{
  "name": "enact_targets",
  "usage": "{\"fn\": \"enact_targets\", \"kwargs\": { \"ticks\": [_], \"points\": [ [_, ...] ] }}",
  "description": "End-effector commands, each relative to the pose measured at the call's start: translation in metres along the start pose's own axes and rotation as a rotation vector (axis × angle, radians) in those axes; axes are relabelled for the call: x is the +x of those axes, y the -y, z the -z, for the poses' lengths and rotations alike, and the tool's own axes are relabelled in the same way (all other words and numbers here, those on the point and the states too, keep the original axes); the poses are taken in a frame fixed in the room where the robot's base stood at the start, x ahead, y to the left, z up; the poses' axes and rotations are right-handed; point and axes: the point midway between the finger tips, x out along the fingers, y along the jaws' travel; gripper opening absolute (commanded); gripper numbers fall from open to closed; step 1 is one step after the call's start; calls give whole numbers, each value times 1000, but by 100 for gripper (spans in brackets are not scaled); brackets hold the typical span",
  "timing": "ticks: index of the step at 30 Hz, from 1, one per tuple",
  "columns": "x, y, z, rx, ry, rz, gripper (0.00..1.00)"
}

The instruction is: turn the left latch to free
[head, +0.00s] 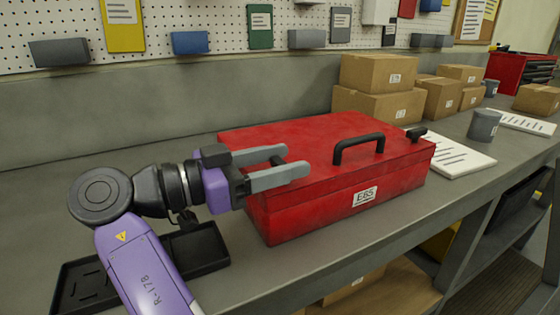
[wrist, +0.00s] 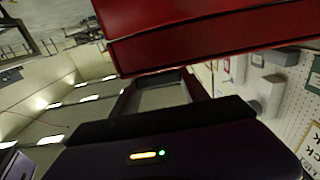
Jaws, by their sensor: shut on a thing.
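The red toolbox (head: 330,185) stands shut on the bench, with a black handle (head: 360,147) on its lid and a label on its front. The left latch (head: 277,161) is a small dark piece near the left end of the lid, mostly hidden between my fingers. My gripper (head: 294,160) reaches over that end from the left, its two grey fingers shut on the left latch. The right latch (head: 416,134) is a black piece at the lid's right end. In the wrist view the toolbox (wrist: 200,35) fills the top and the latch cannot be made out.
A black tray (head: 205,250) lies at the left, beside and partly behind my arm. Cardboard boxes (head: 378,105) stand behind the toolbox. A paper pad (head: 462,160) and a grey cup (head: 484,125) lie to the right. The bench behind my arm is clear.

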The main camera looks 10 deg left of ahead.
Motion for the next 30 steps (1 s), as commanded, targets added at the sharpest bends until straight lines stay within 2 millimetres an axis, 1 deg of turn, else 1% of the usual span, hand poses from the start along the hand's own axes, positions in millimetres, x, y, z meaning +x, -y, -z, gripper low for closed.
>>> {"fn": "enact_targets", "kwargs": {
  "ticks": [1,6,7,9,10,18,21,23,30],
  "points": [
    [2,-2,-3,-3,6,-11,12],
    [2,-2,-3,-3,7,-11,12],
    [2,-2,-3,-3,7,-12,57],
    [2,-2,-3,-3,6,-10,70],
    [2,-2,-3,-3,6,-10,75],
    [1,-1,-2,-1,4,-5,75],
    [-3,-1,-1,-1,3,-4,75],
    [-8,-1,-1,-1,2,-3,75],
    [-48,-1,0,-1,2,-3,75]
  ]
}}
